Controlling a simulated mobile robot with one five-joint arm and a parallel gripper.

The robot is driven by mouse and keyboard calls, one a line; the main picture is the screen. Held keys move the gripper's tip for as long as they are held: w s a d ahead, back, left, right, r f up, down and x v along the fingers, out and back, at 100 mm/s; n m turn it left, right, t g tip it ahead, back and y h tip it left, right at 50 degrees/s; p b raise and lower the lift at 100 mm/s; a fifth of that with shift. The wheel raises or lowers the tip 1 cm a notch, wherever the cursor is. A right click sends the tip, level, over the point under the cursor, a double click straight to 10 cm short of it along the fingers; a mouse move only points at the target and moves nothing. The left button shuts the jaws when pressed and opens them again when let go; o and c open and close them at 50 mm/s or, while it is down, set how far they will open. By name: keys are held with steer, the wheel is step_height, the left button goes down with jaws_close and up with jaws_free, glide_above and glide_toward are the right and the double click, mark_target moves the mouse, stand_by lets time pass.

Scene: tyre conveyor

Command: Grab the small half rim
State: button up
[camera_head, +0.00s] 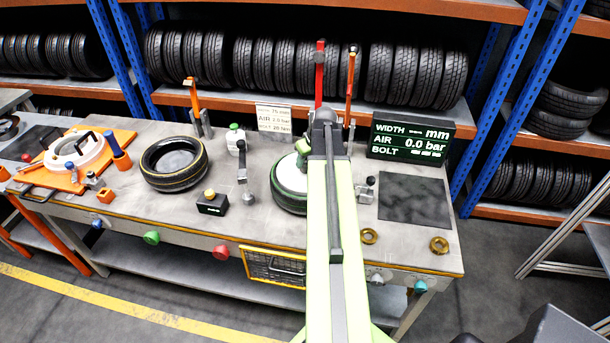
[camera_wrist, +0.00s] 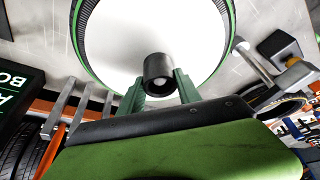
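A white round half rim (camera_head: 290,174) with a green edge sits at the tyre on the bench, partly hidden by my arm. In the wrist view the white disc (camera_wrist: 115,50) fills the upper middle, with a black knob (camera_wrist: 158,70) on it. My gripper (camera_wrist: 160,82) has its two green fingers on either side of this knob. The fingertips are close to the knob's sides; whether they press on it I cannot tell. In the head view my gripper (camera_head: 304,147) is mostly hidden behind my arm. A larger white ring-shaped part (camera_head: 75,152) lies on an orange board at the left.
Another tyre (camera_head: 174,163) lies on the bench left of centre. A black display (camera_head: 411,138) and a dark mat (camera_head: 414,201) are to the right. A black box with a yellow button (camera_head: 212,203) and a small lever stand (camera_head: 243,175) stand left of my arm.

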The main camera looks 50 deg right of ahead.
jaws_close()
steer(key=shift+r, duration=0.1)
